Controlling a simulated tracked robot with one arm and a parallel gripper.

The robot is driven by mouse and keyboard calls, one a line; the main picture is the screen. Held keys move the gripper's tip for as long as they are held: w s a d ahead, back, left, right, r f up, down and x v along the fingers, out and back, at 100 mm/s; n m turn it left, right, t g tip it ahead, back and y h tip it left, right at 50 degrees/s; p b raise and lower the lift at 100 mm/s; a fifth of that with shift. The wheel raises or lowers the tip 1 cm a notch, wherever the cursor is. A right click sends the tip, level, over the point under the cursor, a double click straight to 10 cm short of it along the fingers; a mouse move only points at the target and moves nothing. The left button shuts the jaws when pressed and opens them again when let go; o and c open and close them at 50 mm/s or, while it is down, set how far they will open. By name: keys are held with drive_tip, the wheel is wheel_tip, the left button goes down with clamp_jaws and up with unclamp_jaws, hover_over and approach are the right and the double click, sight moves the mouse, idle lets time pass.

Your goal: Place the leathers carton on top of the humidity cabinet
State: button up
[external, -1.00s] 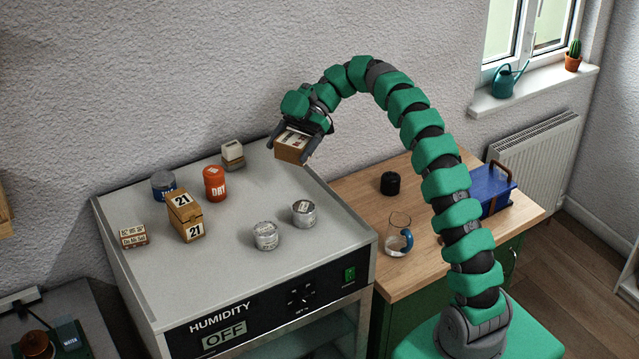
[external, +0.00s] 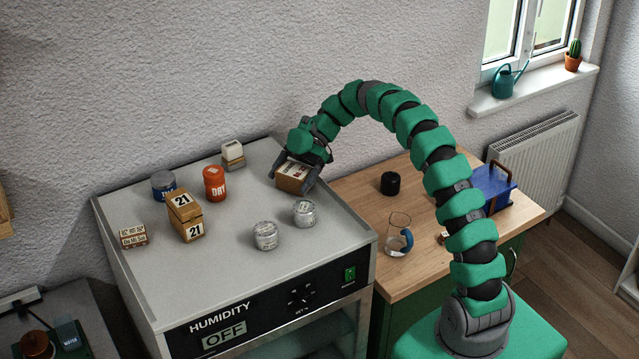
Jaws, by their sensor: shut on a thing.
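The leathers carton, a small tan box (external: 291,183) with a pale printed top, is between the fingers of my gripper (external: 294,183). My gripper is shut on it. The carton is at the right rear part of the humidity cabinet's top, close to its right edge. It is low over the surface; I cannot tell whether its underside touches. The humidity cabinet (external: 240,275) has a grey flat top and a black front panel with HUMIDITY and OFF on it. The carton's lettering is too small to read.
On the cabinet top stand silver tins (external: 265,235), stacked cartons marked 21 (external: 186,217), an orange jar (external: 214,184), a blue tin (external: 164,186), a small white-topped block (external: 232,154) and a low box (external: 133,236).

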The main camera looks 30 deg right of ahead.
sight(297, 168)
drive_tip(key=shift+f, duration=0.25)
drive_tip(key=o, duration=0.8)
drive_tip(key=shift+r, duration=0.15)
drive_tip(key=b+v, duration=0.1)
drive_tip(key=v, duration=0.5)
drive_tip(key=shift+w+d+r+p, duration=0.2)
drive_tip(key=shift+d+r+p, duration=0.15)
drive_tip(key=shift+d+p, duration=0.2)
